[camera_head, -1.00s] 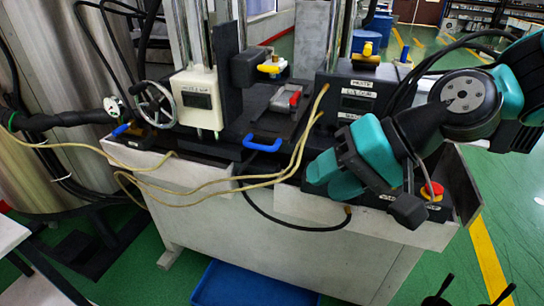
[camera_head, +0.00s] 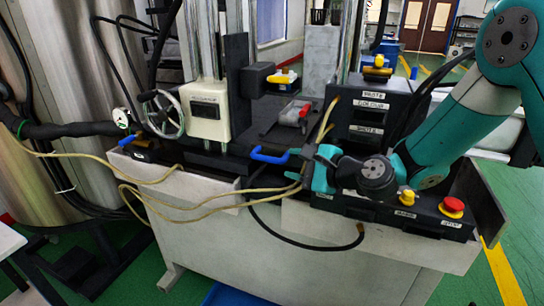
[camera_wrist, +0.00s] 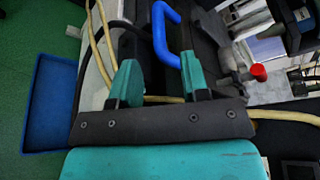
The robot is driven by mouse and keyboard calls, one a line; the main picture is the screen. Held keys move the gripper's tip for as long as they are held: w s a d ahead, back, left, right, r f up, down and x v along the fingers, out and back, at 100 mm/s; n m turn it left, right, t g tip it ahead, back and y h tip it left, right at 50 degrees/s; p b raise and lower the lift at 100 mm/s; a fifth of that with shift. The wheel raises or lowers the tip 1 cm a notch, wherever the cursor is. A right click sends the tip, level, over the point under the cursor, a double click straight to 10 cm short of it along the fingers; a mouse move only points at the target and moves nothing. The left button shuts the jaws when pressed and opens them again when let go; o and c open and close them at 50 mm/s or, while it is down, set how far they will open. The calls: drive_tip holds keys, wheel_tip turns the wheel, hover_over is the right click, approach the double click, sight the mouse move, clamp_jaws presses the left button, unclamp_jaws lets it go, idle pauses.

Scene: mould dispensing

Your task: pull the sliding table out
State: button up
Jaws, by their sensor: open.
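The sliding table (camera_head: 284,133) is a dark flat slab between the machine's columns, with a blue handle (camera_head: 268,155) at its front edge. The blue handle also shows in the wrist view (camera_wrist: 162,36), just ahead of the fingertips. My gripper (camera_wrist: 160,78) is open, with its two teal fingers apart and nothing clamped between them. In the head view my gripper (camera_head: 312,160) is just right of the handle, close to its right end. Whether the fingers touch the handle cannot be told.
Yellow hoses (camera_head: 215,200) hang across the front of the white base and pass near my gripper. A control box with a red button (camera_head: 452,206) stands to the right. A handwheel (camera_head: 164,112) is at left. A blue tray (camera_wrist: 48,105) lies on the green floor.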

sight(278, 162)
drive_tip(key=p+x, duration=0.1)
drive_tip(key=x, duration=0.6)
drive_tip(key=shift+w+a, duration=0.1)
clamp_jaws()
drive_tip(key=shift+f, duration=0.1)
